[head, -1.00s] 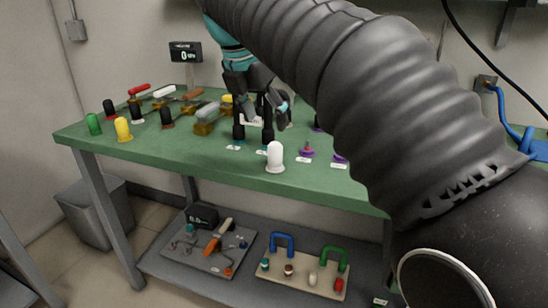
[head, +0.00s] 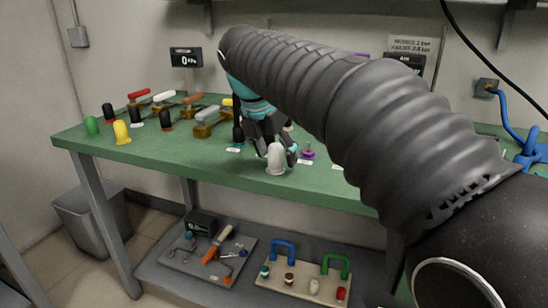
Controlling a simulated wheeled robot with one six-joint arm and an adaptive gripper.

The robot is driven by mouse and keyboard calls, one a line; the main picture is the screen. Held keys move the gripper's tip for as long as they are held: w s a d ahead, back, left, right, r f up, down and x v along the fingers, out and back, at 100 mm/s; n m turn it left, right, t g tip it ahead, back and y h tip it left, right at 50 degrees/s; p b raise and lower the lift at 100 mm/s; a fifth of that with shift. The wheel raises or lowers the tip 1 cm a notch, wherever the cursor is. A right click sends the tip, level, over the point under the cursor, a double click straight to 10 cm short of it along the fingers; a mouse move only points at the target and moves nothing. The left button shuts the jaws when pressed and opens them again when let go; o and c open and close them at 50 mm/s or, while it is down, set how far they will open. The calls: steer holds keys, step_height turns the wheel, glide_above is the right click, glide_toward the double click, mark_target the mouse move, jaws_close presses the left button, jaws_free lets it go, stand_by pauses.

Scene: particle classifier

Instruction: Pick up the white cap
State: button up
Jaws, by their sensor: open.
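The white cap (head: 276,160) stands upright near the front edge of the green table (head: 190,162), a little right of the table's middle in the head view. My gripper (head: 275,154) is open and low over the table, with its fingers at the cap's upper part, one on each side as far as I can see. Whether the fingers touch the cap I cannot tell. The rest of my arm covers the table's right part.
A purple knob (head: 308,153) stands close to the right of the cap. A black item (head: 238,135) stands behind left. The front edge is close to the cap.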

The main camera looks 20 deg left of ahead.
mark_target(280, 145)
steer(key=c, duration=1.1)
steer(key=shift+c, duration=0.2)
steer(key=shift+r, duration=0.15)
steer(key=shift+r, duration=0.55)
steer(key=r, duration=0.1)
steer(key=r+p, duration=0.1)
steer(key=r, duration=0.1)
steer(key=shift+w+d+r, duration=0.15)
steer(key=shift+d+r, duration=0.1)
steer(key=shift+d, duration=0.15)
steer(key=w+d+r+p, duration=0.1)
steer(key=w+d+r, duration=0.2)
steer(key=d+r, duration=0.3)
steer(key=d, duration=0.4)
steer(key=shift+d+p, duration=0.2)
steer(key=shift+p, duration=0.2)
